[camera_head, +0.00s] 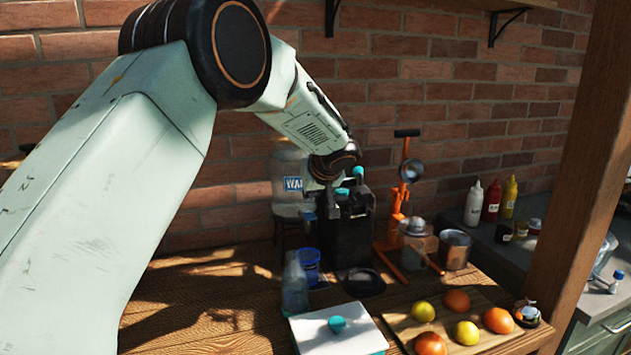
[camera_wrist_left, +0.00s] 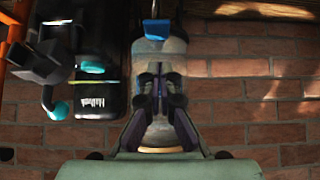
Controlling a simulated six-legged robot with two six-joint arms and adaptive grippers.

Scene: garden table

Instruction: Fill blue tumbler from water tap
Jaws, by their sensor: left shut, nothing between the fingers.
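The blue tumbler (camera_head: 309,266) stands upright on the wooden table, partly behind a clear bottle. A clear water dispenser (camera_head: 291,180) with a WATER label stands against the brick wall. In the left wrist view, a clear vessel (camera_wrist_left: 174,48) with a blue tap-like part (camera_wrist_left: 157,29) shows behind my fingers. My left gripper (camera_head: 328,207) points down beside the dispenser, above and apart from the tumbler. Its dark fingers (camera_wrist_left: 160,78) are shut and empty. Whether they touch the tap cannot be told. My right gripper is not in view.
A black machine (camera_head: 352,240) with teal knobs stands close right of the gripper. An orange press (camera_head: 394,220), metal pots and a board (camera_head: 480,334) with fruit are at right. Left table is clear.

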